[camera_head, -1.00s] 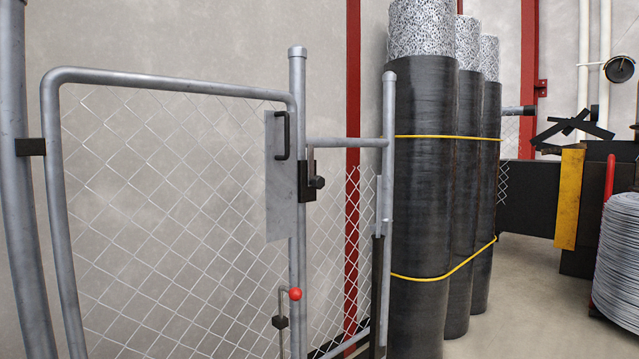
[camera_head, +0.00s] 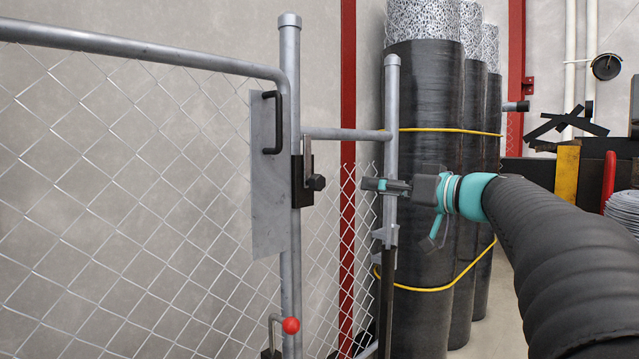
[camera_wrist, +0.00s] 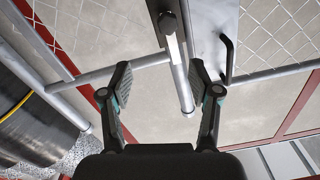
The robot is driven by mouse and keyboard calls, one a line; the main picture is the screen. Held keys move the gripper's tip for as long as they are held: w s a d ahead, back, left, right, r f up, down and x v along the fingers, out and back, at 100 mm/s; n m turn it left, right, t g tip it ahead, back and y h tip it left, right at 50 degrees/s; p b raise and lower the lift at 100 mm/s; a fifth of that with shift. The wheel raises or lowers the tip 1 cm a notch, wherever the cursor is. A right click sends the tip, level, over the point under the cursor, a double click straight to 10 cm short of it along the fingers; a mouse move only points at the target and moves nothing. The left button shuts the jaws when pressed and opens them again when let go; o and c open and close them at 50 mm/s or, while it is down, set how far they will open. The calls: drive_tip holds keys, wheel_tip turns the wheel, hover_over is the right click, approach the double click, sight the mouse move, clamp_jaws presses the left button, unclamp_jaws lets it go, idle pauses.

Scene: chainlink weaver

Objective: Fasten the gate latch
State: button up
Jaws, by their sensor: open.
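The gate latch (camera_head: 301,180) is a black block with a dark knob on its right side, mounted on the capped metal post. A flat silver lever (camera_head: 308,152) stands upright above the block. My gripper (camera_head: 372,185) is to the right of the latch at about knob height, apart from it. In the wrist view my gripper (camera_wrist: 160,70) is open, with nothing between its fingers. The latch (camera_wrist: 168,22) and its silver lever (camera_wrist: 174,46) show beyond the fingertips there. The gate (camera_head: 140,48) stands left of the latch, with a metal plate and black pull handle (camera_head: 268,122).
A short horizontal rail (camera_head: 345,134) joins the latch post to a second post (camera_head: 391,95). Tall black-wrapped mesh rolls (camera_head: 425,110) stand close behind my gripper. A red-ball rod (camera_head: 291,325) is low on the gate. Chain-link mesh (camera_head: 345,230) fills below the rail.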

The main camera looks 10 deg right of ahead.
sight(322, 183)
drive_tip(key=shift+n, duration=0.6)
drive_tip(key=p+x, duration=0.1)
drive_tip(key=x, duration=0.8)
drive_tip(key=s+a+p+x, duration=0.1)
drive_tip(key=x, duration=0.4)
drive_tip(key=shift+w+a+f+p, duration=0.1)
drive_tip(key=shift+w+a+p, duration=0.2)
drive_tip(key=shift+w, duration=0.05)
